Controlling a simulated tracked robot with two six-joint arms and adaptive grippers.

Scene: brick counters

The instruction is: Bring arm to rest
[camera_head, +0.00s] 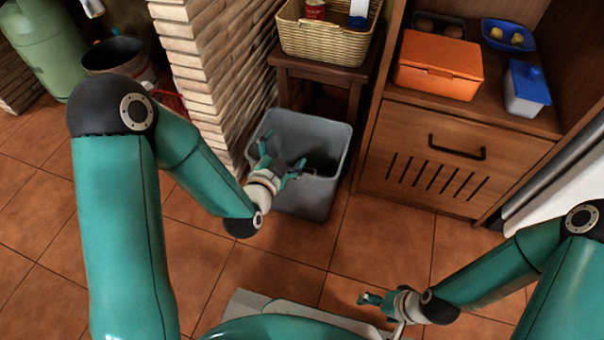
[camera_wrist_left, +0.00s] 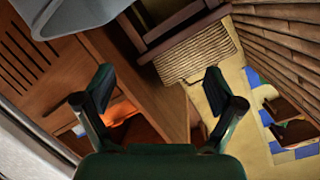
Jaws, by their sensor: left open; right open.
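My left gripper (camera_head: 284,153) is open and empty, in front of and above the grey bin (camera_head: 324,196) in the head view. Its two spread fingers also show in the left wrist view (camera_wrist_left: 158,88), with nothing between them. My right gripper (camera_head: 368,300) is open and low at the bottom of the head view, over the tiled floor. Nothing shows in its jaws, though they are small there.
A brick pillar (camera_head: 205,70) stands close to my left arm. A wooden cabinet (camera_head: 450,155) carries an orange box (camera_head: 440,65) and a blue-lidded container (camera_head: 526,92). A wicker basket (camera_head: 325,40) sits on a small table. Floor between the arms is clear.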

